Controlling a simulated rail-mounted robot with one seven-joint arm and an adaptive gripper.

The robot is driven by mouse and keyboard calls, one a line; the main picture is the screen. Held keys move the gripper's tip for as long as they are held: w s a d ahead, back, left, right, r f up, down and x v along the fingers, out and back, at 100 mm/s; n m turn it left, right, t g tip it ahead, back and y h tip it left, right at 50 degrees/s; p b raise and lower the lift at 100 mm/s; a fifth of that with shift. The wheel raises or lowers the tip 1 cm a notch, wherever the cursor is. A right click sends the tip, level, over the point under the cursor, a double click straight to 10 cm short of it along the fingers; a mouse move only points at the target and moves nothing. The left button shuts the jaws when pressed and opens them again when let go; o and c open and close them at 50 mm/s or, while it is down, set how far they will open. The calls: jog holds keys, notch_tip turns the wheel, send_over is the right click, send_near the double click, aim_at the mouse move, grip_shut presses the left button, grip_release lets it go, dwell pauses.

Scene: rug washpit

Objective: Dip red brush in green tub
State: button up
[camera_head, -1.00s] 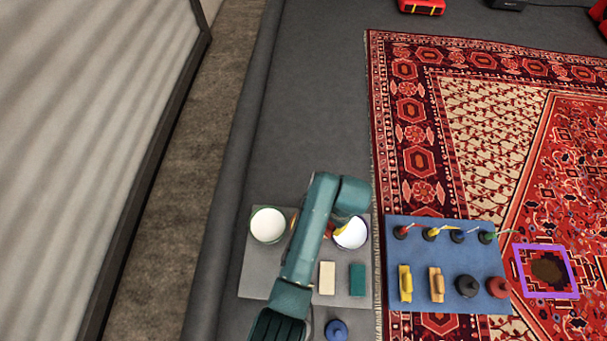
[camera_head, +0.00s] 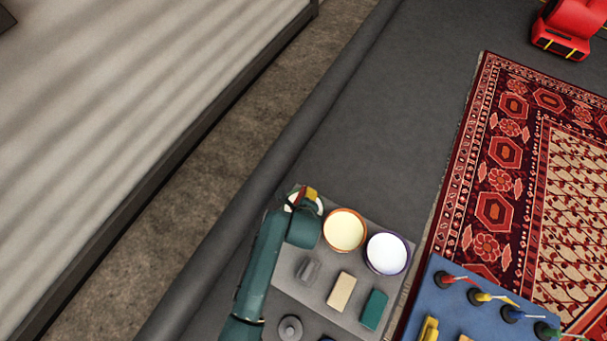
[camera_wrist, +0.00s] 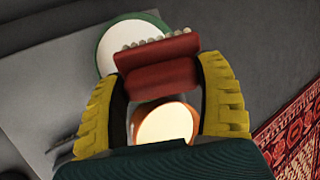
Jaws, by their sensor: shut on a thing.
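My gripper (camera_head: 309,193) is over the far left corner of the grey mat. In the wrist view its yellow fingers (camera_wrist: 162,75) are shut on the red brush (camera_wrist: 165,60), a dark red block with a row of pale bristle tufts along its far edge. The green tub (camera_wrist: 99,58), green-rimmed with whitish contents, is beyond and below the brush, which covers part of it. The tufts overlap the tub in this view; I cannot tell whether they touch the contents. In the head view my gripper mostly hides the green tub (camera_head: 320,207).
An orange-rimmed tub (camera_head: 344,230) and a purple-rimmed tub (camera_head: 387,254) stand to the right on the grey mat (camera_head: 317,300). A cream block (camera_head: 341,291) and a teal block (camera_head: 374,309) lie nearer. A blue mat (camera_head: 432,290) with several tools is at lower right, on the patterned rug.

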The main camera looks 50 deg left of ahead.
notch_tip(320, 180, down, 4)
jog(key=b, duration=0.3)
jog(key=shift+b, duration=0.3)
jog(key=shift+f+b, duration=1.25)
jog(key=shift+f, duration=1.1)
jog(key=shift+d+f, duration=0.1)
jog(key=shift+f, duration=0.1)
jog(key=shift+s+f, duration=0.15)
jog(key=shift+f, duration=0.1)
notch_tip(320, 180, up, 11)
jog(key=p, duration=1.1)
jog(key=shift+f, duration=0.15)
jog(key=shift+w+f, duration=0.1)
jog(key=shift+w, duration=0.1)
